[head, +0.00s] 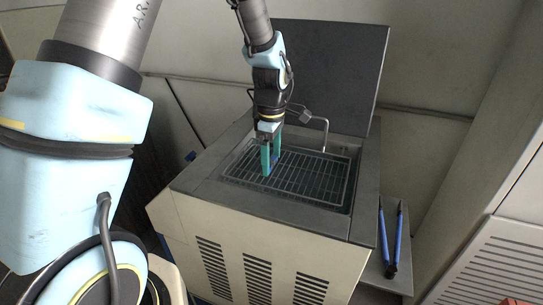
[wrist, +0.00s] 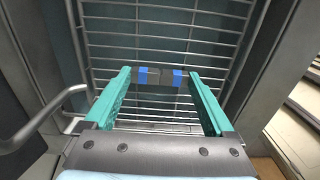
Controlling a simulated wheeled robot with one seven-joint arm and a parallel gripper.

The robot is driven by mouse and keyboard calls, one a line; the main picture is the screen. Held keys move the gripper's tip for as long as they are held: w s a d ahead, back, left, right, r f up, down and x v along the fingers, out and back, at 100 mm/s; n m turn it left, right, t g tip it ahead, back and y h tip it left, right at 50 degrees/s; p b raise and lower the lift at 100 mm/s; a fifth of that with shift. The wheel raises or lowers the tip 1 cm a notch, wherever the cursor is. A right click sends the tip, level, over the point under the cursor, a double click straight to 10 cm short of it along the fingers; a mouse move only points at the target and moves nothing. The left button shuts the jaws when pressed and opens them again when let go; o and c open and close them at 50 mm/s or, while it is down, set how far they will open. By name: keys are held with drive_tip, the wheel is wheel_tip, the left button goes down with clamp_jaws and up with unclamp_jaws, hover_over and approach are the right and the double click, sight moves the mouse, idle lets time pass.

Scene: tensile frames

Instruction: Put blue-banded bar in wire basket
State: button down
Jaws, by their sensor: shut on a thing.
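The blue-banded bar (wrist: 167,77) is short and dark grey with blue bands; in the wrist view it spans crosswise between my two teal fingertips. My gripper (wrist: 159,76) is shut on it. In the head view my gripper (head: 271,158) points down over the left part of the wire basket; the bar is not clearly made out there. The wire basket (head: 322,188) is a metal grid set in the open tank of a grey-topped cabinet. Its bars (wrist: 165,25) show behind the bar in the wrist view. I cannot tell whether the bar touches the wires.
The tank's raised dark lid (head: 335,70) stands behind. A bent metal pipe (head: 322,125) rises at the tank's back edge and shows at left in the wrist view (wrist: 50,108). Blue-handled tongs (head: 391,240) lie on a side shelf at right. Vent slots mark the cabinet front.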

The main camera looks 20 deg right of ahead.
drive_tip(key=shift+f, duration=0.2)
unclamp_jaws()
drive_tip(key=shift+r, duration=0.1)
wheel_tip(320, 180, up, 12)
drive_tip(key=b, duration=0.2)
drive_tip(key=s+a+f+m, duration=0.1)
drive_tip(key=a+m, duration=0.2)
drive_tip(key=a, duration=0.7)
drive_tip(key=s+a+f+m+t, duration=0.1)
drive_tip(key=a+m, duration=0.3)
drive_tip(key=a, duration=0.6)
drive_tip(key=s+a+f+m, duration=0.2)
drive_tip(key=a+f+m, duration=0.1)
drive_tip(key=a, duration=0.7)
drive_tip(key=shift+f+m+t, duration=0.25)
drive_tip(key=shift+m+t, duration=0.05)
drive_tip(key=shift+a, duration=0.1)
